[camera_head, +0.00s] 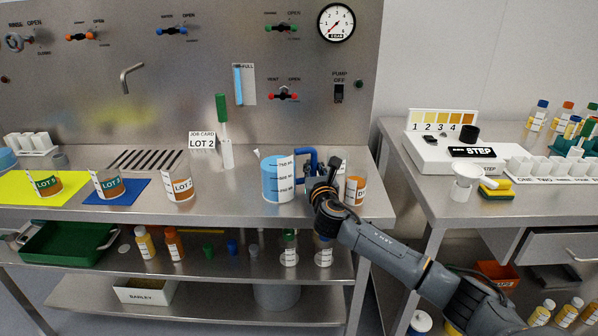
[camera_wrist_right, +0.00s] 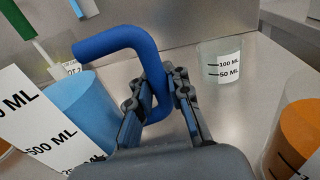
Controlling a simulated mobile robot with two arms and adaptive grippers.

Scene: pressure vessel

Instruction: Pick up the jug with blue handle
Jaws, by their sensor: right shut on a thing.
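The jug (camera_head: 271,178) holds light blue contents and has a white measuring label. My right gripper (camera_head: 320,185) is at the handle. In the right wrist view the jug (camera_wrist_right: 72,100) is at the left, and its thick blue handle (camera_wrist_right: 115,40) bends over and down between the fingers. My right gripper (camera_wrist_right: 158,92) is shut on the handle. My left gripper is in neither view.
A clear beaker (camera_wrist_right: 219,62) and a beaker with orange contents (camera_wrist_right: 295,135) stand close to my right gripper. A white stand with a green-handled tool (camera_head: 224,130) is left of the jug. The LOT 2 card (camera_head: 202,141) stands behind.

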